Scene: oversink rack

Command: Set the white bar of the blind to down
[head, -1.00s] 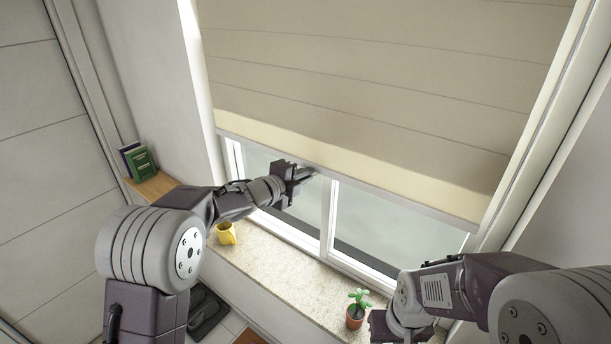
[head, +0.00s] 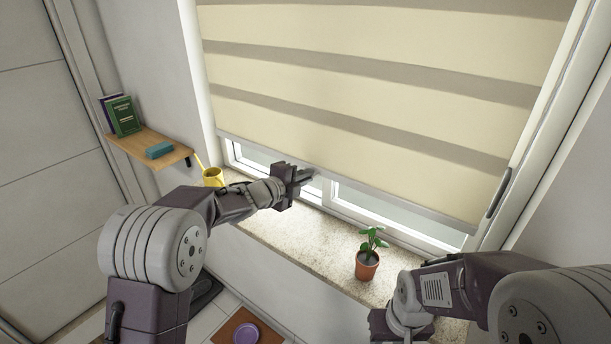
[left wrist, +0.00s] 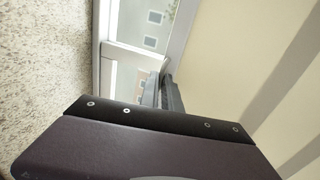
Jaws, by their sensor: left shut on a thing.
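The cream blind (head: 350,90) hangs over the window with its bands showing. Its white bar (head: 400,200) runs along the bottom edge, a short way above the sill, with a narrow strip of glass below it. My left gripper (head: 312,174) is shut on the bar, left of its middle. In the left wrist view the gripper's fingers (left wrist: 165,90) reach the blind's lower edge, beside the blind fabric (left wrist: 235,50); the grip itself is partly hidden. My right gripper (head: 385,326) is at the bottom of the head view, away from the blind, with its fingers not clearly seen.
On the speckled sill (head: 300,235) stand a yellow mug (head: 212,178) at the left and a potted plant (head: 367,264) nearer my right arm. A wooden shelf (head: 140,146) with books and a teal box is at the left. A purple bowl (head: 246,334) is low down.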

